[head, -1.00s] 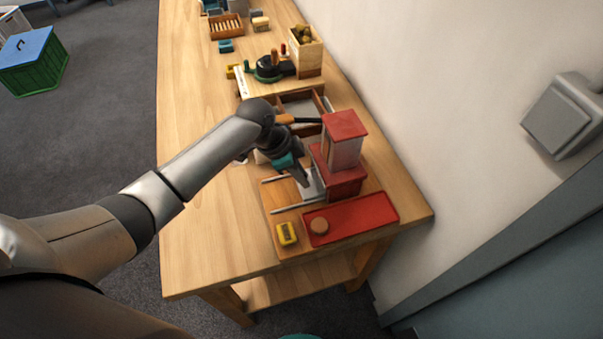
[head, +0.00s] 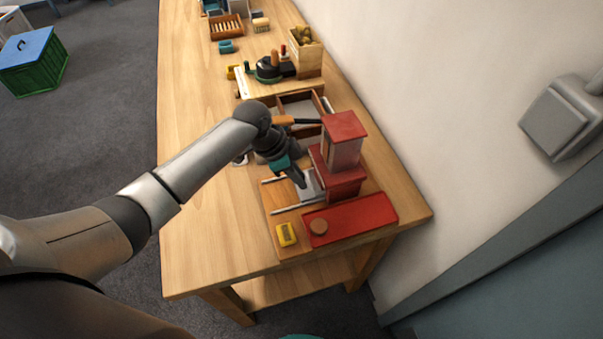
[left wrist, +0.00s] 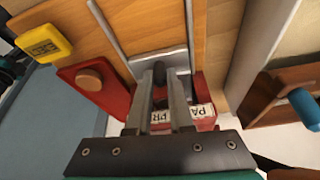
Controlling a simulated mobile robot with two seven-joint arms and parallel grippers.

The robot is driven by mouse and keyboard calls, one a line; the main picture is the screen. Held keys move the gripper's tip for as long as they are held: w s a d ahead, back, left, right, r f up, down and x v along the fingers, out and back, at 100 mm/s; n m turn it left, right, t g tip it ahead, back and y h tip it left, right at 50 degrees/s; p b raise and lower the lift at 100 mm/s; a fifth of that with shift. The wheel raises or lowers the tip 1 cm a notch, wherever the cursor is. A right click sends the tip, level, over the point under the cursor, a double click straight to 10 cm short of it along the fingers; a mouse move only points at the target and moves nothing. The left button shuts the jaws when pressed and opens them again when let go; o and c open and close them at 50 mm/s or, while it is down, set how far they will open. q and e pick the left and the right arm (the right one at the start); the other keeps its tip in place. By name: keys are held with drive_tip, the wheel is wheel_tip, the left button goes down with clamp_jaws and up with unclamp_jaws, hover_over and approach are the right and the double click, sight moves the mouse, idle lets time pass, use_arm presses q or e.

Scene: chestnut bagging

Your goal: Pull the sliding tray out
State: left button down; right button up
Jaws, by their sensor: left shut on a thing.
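The sliding tray is a light grey metal plate (head: 313,188) at the foot of the red dispenser (head: 341,158), in line with two metal rails on a wooden board. In the left wrist view the tray (left wrist: 150,60) lies between the rails, with a dark knob (left wrist: 160,72) at my fingertips. My left gripper (head: 302,184) reaches down over the tray beside the dispenser. In the left wrist view its fingers (left wrist: 165,95) are shut on the knob, partly hiding the tray. My right gripper is not in view.
A red panel (head: 360,218) with a round brown knob (head: 319,226) and a yellow block (head: 286,234) lie at the near side. A wooden compartment box (head: 300,106) sits behind my gripper. The wall is close on the right; the table's left side is clear.

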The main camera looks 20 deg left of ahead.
use_arm(q)
drive_tip(key=s+a+p, duration=0.1)
drive_tip(key=a, duration=0.1)
drive_tip(key=s+a+p, duration=0.1)
drive_tip(key=s+a, duration=0.1)
drive_tip(key=a, duration=0.1)
drive_tip(key=s+a+p, duration=0.1)
drive_tip(key=s+a, duration=0.1)
drive_tip(key=shift+a+r+p, duration=0.1)
drive_tip(key=shift+a+p, duration=0.1)
drive_tip(key=shift+p, duration=0.2)
drive_tip(key=shift+s+a, duration=0.25)
drive_tip(key=shift+a, duration=0.15)
drive_tip(key=c, duration=0.9)
unclamp_jaws()
drive_tip(key=shift+o, duration=0.5)
drive_tip(key=p+v, duration=0.1)
drive_tip(key=v, duration=1.4)
